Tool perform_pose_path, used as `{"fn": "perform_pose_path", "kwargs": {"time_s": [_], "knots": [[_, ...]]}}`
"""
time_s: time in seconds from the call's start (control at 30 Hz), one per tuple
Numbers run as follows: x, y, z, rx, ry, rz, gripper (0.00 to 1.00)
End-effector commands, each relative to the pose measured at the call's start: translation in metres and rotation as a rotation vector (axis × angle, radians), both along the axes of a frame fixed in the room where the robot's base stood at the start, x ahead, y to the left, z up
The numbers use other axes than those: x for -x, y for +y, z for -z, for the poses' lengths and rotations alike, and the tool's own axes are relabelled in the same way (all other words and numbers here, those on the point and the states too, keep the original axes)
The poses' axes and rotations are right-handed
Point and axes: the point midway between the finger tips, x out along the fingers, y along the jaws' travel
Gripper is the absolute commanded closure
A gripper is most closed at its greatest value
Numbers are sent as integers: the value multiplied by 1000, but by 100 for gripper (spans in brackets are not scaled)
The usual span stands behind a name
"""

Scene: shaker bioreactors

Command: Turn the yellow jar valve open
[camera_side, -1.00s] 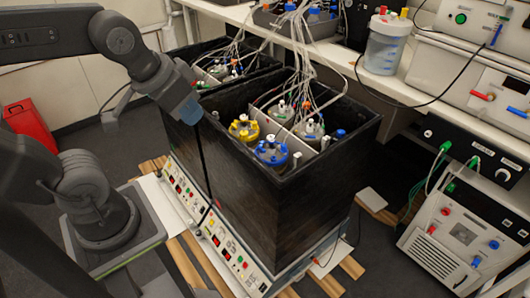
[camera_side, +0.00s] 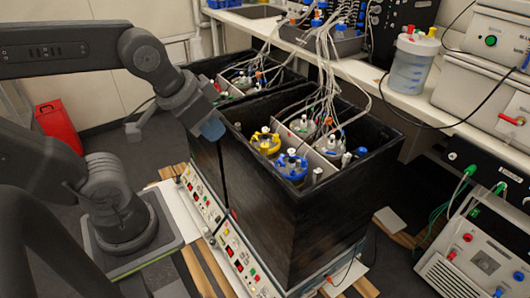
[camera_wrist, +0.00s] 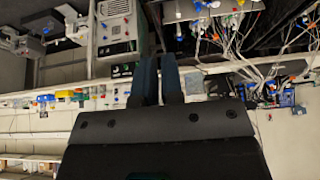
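The yellow jar valve (camera_side: 265,141) sits on top of a jar inside the right-hand black box, near its left wall, in the side view. Its fine position is too small to read. A blue-topped jar (camera_side: 291,166) stands just in front of it. My gripper (camera_side: 212,130), with a blue tip, is outside the box by its left wall, left of the yellow valve and apart from it. In the wrist view the two dark blue fingers (camera_wrist: 159,78) show a narrow gap and nothing between them. I cannot make out the yellow valve in the wrist view.
The black box wall (camera_side: 290,215) stands between my gripper and the jars. A bundle of pale tubes (camera_side: 327,70) rises from the lids. A second black box (camera_side: 205,68) with jars is behind. A bench with a clear container (camera_side: 411,67) runs along the back right.

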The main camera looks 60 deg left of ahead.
Motion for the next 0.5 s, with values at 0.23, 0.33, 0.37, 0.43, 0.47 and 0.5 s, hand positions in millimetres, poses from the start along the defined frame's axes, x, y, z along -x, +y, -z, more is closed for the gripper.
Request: {"fn": "perform_pose_path", "kwargs": {"time_s": [0.23, 0.33, 0.37, 0.43, 0.47, 0.5], "knots": [[-49, 22, -9, -148, 66, 141, 78], [-86, 41, -10, -250, 119, 256, 78], [-97, 48, -8, -281, 137, 294, 78], [-123, 64, -4, -346, 179, 380, 78], [-135, 71, -1, -370, 198, 417, 78], [-149, 81, 4, -405, 224, 469, 78]]}}
